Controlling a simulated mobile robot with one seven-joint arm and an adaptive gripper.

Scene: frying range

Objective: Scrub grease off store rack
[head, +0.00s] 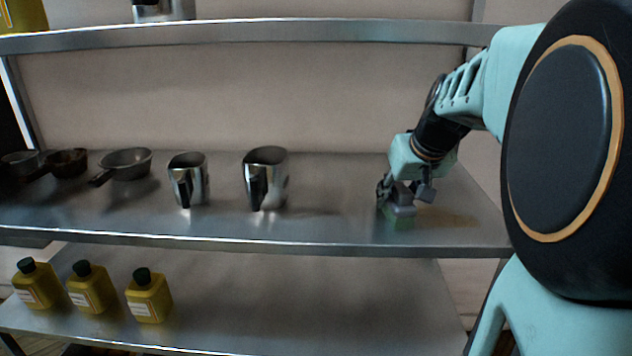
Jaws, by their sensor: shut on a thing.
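The store rack has metal shelves, and its middle shelf (330,215) spans most of the head view. My gripper (400,205) is low over the right part of this shelf, near the front edge. It is shut on a small block with a grey upper part and a greenish underside, seemingly a scrubber (400,220). The block appears to rest on the shelf surface; its contact is partly hidden. A brownish, greasy-looking patch (452,219) lies on the shelf just right of the block.
Two steel pitchers (266,180) (188,181) stand left of my gripper. Dark-handled pans (126,164) sit farther left. Several yellow bottles (149,297) stand on the lower shelf. The upper shelf (260,33) runs overhead. The shelf between the right pitcher and my gripper is clear.

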